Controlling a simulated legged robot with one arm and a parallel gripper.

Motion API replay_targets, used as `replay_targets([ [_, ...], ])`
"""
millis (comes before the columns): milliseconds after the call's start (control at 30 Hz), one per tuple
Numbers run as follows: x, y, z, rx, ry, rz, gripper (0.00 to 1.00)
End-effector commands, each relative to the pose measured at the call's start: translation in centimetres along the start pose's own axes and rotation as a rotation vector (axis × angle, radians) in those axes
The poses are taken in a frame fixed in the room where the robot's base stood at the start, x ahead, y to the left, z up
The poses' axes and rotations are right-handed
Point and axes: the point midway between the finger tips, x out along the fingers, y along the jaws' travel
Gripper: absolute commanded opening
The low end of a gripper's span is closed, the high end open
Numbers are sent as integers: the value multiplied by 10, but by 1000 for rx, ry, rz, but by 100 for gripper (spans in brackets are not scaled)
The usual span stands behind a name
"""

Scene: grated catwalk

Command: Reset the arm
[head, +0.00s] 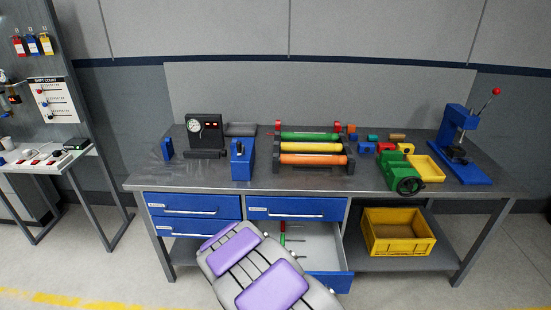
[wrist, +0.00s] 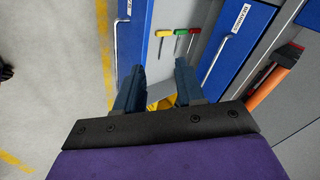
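My gripper (wrist: 158,88) shows in the wrist view with its two dark blue fingers apart and nothing between them. It is over or near an open drawer (head: 320,240), which has a pale interior and a blue front. In the wrist view, screwdrivers with yellow (wrist: 163,33), green (wrist: 181,32) and red (wrist: 195,31) handles lie beyond the fingertips.
A grey workbench (head: 370,184) holds a blue press (head: 456,135), a green vise (head: 398,172), a rack of coloured rollers (head: 310,147) and a gauge box (head: 204,130). A yellow crate (head: 398,240) sits on the lower shelf. A side table (head: 45,160) stands left. Floor at left front is clear.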

Motion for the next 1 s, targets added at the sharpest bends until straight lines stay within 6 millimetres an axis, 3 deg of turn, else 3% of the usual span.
replay_targets([
  [167,-49,-13,-30,-117,-89,58,38],
  [467,-141,2,-72,-351,-252,159,38],
  [767,-242,48,-109,-606,-415,243,38],
  [1000,-325,106,-132,-819,-546,311,38],
])
